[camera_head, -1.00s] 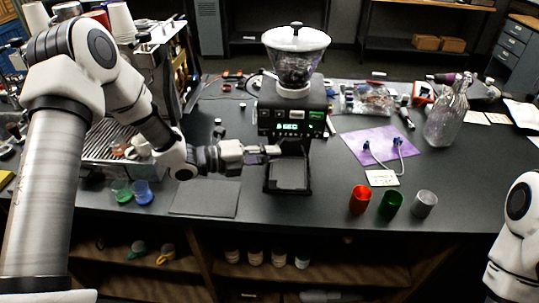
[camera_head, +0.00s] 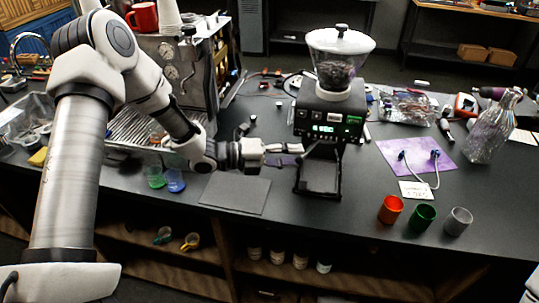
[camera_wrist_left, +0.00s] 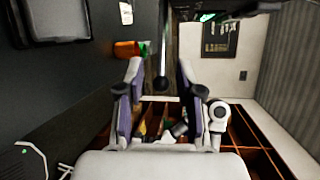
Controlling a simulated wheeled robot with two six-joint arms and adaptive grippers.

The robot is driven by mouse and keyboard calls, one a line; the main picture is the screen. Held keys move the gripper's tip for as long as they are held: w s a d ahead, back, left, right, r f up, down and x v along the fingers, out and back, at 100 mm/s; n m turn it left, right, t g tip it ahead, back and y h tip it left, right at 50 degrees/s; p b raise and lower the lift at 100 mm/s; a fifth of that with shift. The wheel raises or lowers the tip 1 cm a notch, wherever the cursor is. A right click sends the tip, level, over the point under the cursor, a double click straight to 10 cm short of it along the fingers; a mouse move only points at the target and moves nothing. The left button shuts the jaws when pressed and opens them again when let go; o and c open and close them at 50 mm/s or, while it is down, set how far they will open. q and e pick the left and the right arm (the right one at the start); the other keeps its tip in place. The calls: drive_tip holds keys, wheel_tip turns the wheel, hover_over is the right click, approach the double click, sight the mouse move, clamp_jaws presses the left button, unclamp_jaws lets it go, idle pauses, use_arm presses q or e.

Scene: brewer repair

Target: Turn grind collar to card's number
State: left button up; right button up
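The grinder (camera_head: 313,116) stands mid-counter, with a lit display on its front and a clear hopper (camera_head: 337,66) of beans on top. A pale collar ring (camera_head: 332,94) sits at the hopper's base; I cannot read any number on it. A small white card (camera_head: 416,190) lies in front of the purple mat; its writing is too small to read. My left gripper (camera_head: 300,153) is at the grinder's front, below the display. In the left wrist view its fingers (camera_wrist_left: 161,72) are apart, with a dark ball-ended rod (camera_wrist_left: 162,82) showing between them. My right gripper is out of view.
Red, green and grey cups (camera_head: 424,217) stand at the counter's front right. A purple mat (camera_head: 425,168) holds a cable. An espresso machine (camera_head: 184,74) is at the left.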

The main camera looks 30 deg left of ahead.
use_arm(q)
drive_tip(key=v, duration=0.9)
drive_tip(key=shift+f, duration=0.1)
